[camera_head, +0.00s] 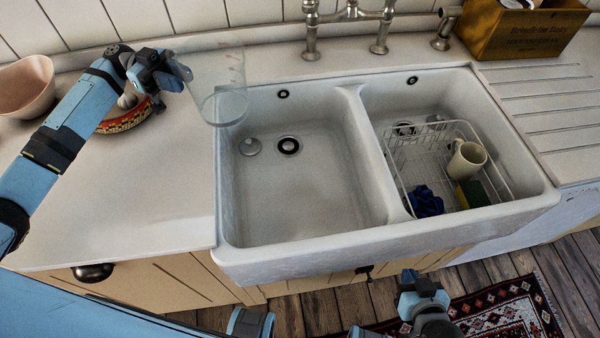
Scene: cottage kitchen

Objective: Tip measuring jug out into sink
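The clear measuring jug (218,72) with red markings is held in the air at the sink's back left corner. It looks close to upright, and its lower part overlaps the rim of the left basin in the picture. A greyish band shows near its bottom; I cannot tell whether that is liquid. My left gripper (178,73) is shut on the jug's left side, where the handle is hidden. The white double sink (300,190) has an empty-looking left basin. My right gripper (424,296) is low in front of the sink, away from the jug; its fingers are unclear.
The right basin holds a wire rack (405,165) with a mug (466,160), a blue cloth (425,201) and a sponge (472,193). The tap (350,14) stands behind. A patterned bowl (126,116) and a pink bowl (27,88) are at left. The left front counter is clear.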

